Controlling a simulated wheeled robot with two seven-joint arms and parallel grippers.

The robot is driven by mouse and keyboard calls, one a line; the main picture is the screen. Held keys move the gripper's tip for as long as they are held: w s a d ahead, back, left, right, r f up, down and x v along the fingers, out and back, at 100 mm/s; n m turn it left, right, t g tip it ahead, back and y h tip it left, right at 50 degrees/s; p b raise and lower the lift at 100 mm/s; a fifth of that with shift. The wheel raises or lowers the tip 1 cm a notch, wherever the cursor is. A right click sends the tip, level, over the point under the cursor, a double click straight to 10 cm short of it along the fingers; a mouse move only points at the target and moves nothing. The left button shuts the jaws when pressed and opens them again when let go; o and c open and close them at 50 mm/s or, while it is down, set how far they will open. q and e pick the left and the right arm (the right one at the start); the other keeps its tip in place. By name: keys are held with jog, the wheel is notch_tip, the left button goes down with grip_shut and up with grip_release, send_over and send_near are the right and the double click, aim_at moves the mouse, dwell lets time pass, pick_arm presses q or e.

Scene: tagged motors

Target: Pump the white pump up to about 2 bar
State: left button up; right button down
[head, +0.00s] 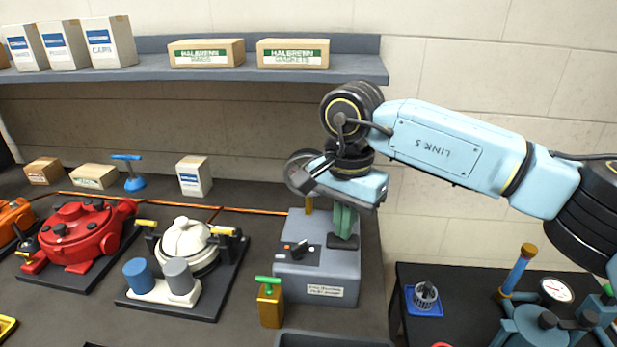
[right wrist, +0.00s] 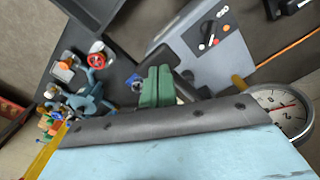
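The white pump (head: 187,240) sits on a dark base plate, left of centre in the head view, with a blue and a grey cylinder in front of it. My right gripper (head: 345,222) is over the grey control box (head: 312,272); its green fingers are close together, pointing down at a black piece (head: 343,241) on the box top. I cannot tell whether they touch it. The right wrist view shows the green fingers (right wrist: 157,88) and a round gauge (right wrist: 285,112) with a red needle; its reading is unclear. My left gripper is not in view.
The box has a selector knob (head: 298,250). A brass block with a green handle (head: 269,302) stands at its front left. A red pump (head: 80,235) is farther left. A shelf (head: 250,72) holds several cartons. A second table (head: 460,280) with a blue pump is at right.

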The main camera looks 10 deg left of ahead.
jog(key=shift+d+f+b, duration=0.1)
jog(key=shift+f+b, duration=1.15)
jog(key=shift+f, duration=0.65)
jog(key=shift+r+p, duration=1.45)
jog(key=shift+r, duration=1.15)
jog(key=shift+f, duration=0.2)
jog(key=shift+f+b, duration=0.55)
jog(key=shift+r+p, duration=0.4)
jog(key=shift+r, duration=0.3)
jog(key=shift+r+p, duration=1.55)
jog(key=shift+r, duration=1)
